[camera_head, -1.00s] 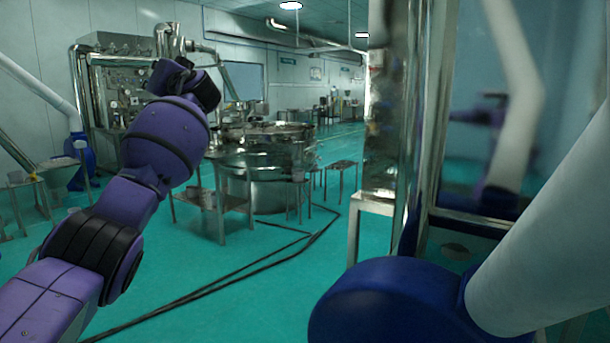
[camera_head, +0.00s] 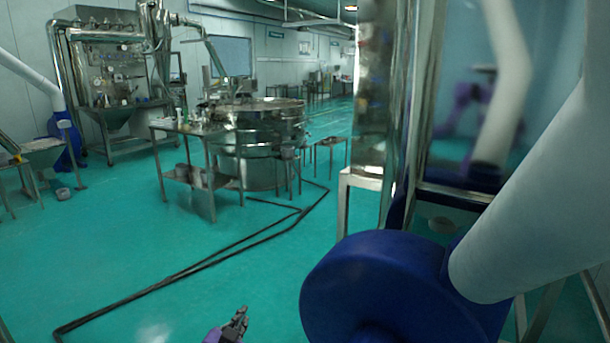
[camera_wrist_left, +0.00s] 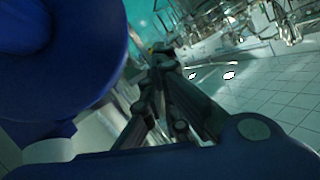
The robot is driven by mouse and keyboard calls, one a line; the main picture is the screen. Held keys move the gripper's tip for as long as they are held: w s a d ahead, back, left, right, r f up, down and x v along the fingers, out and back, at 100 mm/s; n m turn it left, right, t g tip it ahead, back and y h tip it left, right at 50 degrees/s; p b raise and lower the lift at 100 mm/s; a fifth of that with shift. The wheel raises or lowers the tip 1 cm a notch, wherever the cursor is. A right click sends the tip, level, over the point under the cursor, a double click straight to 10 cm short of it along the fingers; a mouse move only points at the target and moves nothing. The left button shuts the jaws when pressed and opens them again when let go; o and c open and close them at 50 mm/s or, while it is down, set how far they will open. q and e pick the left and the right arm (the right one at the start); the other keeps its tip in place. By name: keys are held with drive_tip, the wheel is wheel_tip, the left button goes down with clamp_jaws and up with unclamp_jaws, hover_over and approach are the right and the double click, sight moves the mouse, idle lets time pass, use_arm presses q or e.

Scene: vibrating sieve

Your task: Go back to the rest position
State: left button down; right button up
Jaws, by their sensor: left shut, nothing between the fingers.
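My left gripper (camera_head: 236,325) shows small and dark at the bottom edge of the head view, over the green floor. It is shut and empty, and only its tip and a bit of purple wrist show there. In the left wrist view its dark fingers (camera_wrist_left: 160,62) come together with nothing held, and a large blue round body (camera_wrist_left: 60,60) fills the left side. My right gripper is in neither view.
A large blue blower-like housing (camera_head: 385,290) with a white pipe (camera_head: 530,190) stands close on the right. A steel frame (camera_head: 375,130) rises beside it. The round steel sieve (camera_head: 255,150) and a steel table (camera_head: 190,130) stand farther back. Black cables (camera_head: 190,270) cross the open floor.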

use_arm(q)
drive_tip(key=s+a+f+n+g, duration=0.1)
drive_tip(key=s+f, duration=0.6)
drive_tip(key=s, duration=0.7)
drive_tip(key=s+a+f+n+g+y, duration=0.1)
drive_tip(key=s+f, duration=0.6)
drive_tip(key=s, duration=0.7)
drive_tip(key=s+a+f+n+g, duration=0.1)
drive_tip(key=s+f+n+g, duration=0.2)
drive_tip(key=s+f, duration=0.4)
drive_tip(key=s+g, duration=0.1)
drive_tip(key=s, duration=0.6)
drive_tip(key=shift+s+a, duration=0.25)
